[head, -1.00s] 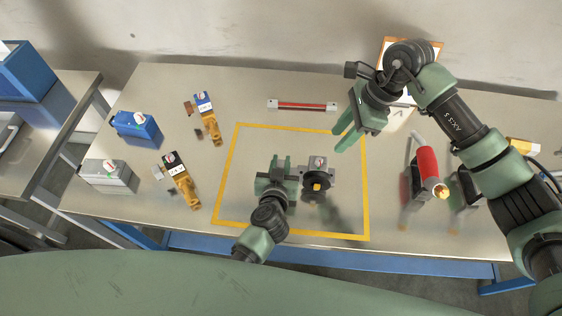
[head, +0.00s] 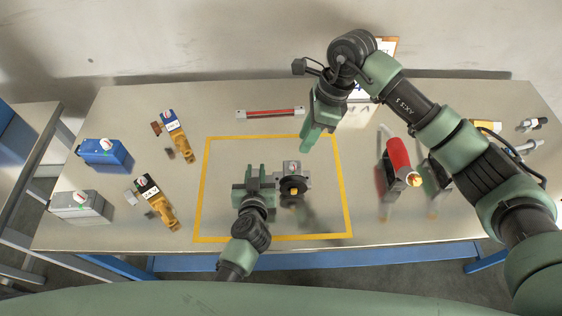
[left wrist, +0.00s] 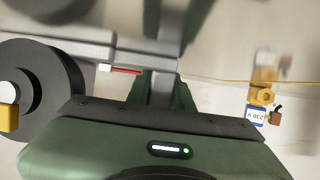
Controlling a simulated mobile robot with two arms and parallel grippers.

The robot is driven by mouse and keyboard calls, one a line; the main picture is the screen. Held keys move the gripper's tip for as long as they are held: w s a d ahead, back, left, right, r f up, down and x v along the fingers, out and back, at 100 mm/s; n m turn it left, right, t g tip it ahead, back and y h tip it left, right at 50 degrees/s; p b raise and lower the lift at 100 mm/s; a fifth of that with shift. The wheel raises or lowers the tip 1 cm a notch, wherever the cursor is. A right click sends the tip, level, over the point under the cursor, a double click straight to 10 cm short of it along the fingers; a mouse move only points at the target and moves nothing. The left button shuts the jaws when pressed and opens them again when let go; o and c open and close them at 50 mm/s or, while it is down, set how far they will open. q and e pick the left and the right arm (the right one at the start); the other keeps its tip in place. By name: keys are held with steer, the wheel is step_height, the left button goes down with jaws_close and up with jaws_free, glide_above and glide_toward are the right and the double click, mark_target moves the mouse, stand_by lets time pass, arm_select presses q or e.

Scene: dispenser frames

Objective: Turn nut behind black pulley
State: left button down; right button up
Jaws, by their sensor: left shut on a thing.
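A small grey unit (head: 305,181) with a black pulley (head: 292,185) and a yellow piece (head: 294,193) at the pulley's middle stands inside the yellow outline. The pulley (left wrist: 45,75) also shows large at the left of the left wrist view, with a yellow piece (left wrist: 8,116) at the frame's edge. My left gripper (head: 262,172) is beside the unit on its left, shut on a grey bar (left wrist: 158,88) of it. A nut behind the pulley cannot be made out. My right gripper (head: 311,141) hangs above the table, beyond the unit; its fingers overlap in view.
Yellow tape (head: 200,190) outlines the work area. A red bar (head: 270,112) lies behind it. A red cylinder on a dark holder (head: 399,160) stands to the right. Blue (head: 104,153) and grey (head: 80,206) boxes and two brass-coloured fittings (head: 184,148) (head: 162,211) are at the left.

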mark_target(293, 164)
steer(key=a+f+m+h, duration=0.1)
steer(key=f+m, duration=0.2)
steer(key=a+f+m+h, duration=0.1)
steer(key=f+m, duration=0.2)
steer(key=a+f+m+t+h, duration=0.1)
steer(key=f+m, duration=0.2)
steer(key=m, duration=0.1)
steer(key=shift+s+f, duration=0.25)
steer(key=shift+s, duration=0.05)
stand_by(0.4)
